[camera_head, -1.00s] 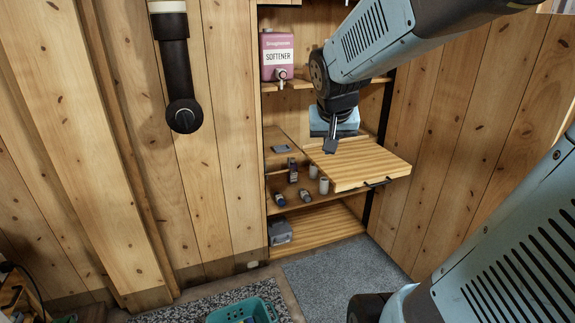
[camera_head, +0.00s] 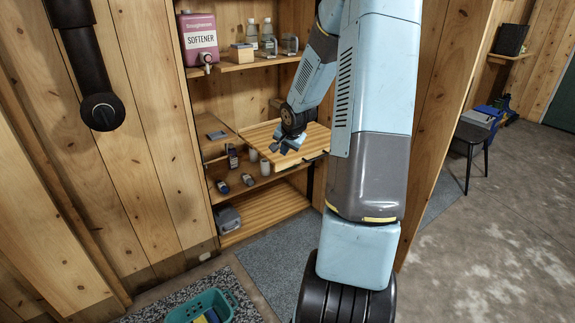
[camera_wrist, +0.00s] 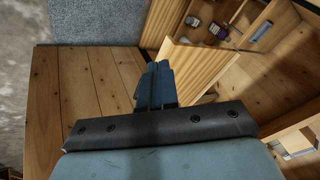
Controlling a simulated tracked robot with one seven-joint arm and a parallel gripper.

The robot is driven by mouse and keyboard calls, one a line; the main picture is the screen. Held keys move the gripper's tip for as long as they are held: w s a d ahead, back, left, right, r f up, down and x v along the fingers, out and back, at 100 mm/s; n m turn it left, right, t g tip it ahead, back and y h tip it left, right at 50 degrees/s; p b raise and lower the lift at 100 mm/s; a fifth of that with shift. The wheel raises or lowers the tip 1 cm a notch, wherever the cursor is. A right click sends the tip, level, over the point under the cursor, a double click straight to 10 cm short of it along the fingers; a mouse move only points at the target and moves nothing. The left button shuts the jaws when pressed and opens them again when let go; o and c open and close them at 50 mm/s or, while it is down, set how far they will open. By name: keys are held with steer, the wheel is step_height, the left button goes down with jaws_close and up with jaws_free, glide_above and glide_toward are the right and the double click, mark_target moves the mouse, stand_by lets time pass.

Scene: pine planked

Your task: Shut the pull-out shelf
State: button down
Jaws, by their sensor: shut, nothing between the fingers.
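The pull-out shelf (camera_head: 262,134) is a pale slatted wooden board in the wall cupboard. It sticks out of the cupboard toward the right, with a dark handle at its front edge, partly hidden by my arm. In the wrist view the board (camera_wrist: 192,66) lies just beyond my fingertips. My gripper (camera_head: 285,150) is shut and empty. In the head view it overlaps the shelf's front part; I cannot tell whether it touches. In the wrist view my gripper's closed fingers (camera_wrist: 156,88) point at the area beside the board.
A pink softener jug (camera_head: 198,40) and bottles stand on the upper shelf. Small cans and jars sit on the shelf below the board. A grey box (camera_head: 227,217) is on the bottom shelf. A teal basket (camera_head: 200,308) stands on the floor.

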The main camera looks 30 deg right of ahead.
steer(key=w+d+f+m+t+y, duration=0.2)
steer(key=w+d+f+m+t, duration=0.15)
steer(key=d+f+m, duration=0.45)
steer(key=n, duration=0.2)
glide_toward(281, 167)
steer(key=x, duration=0.5)
steer(key=shift+f, duration=0.3)
steer(key=shift+w, duration=0.4)
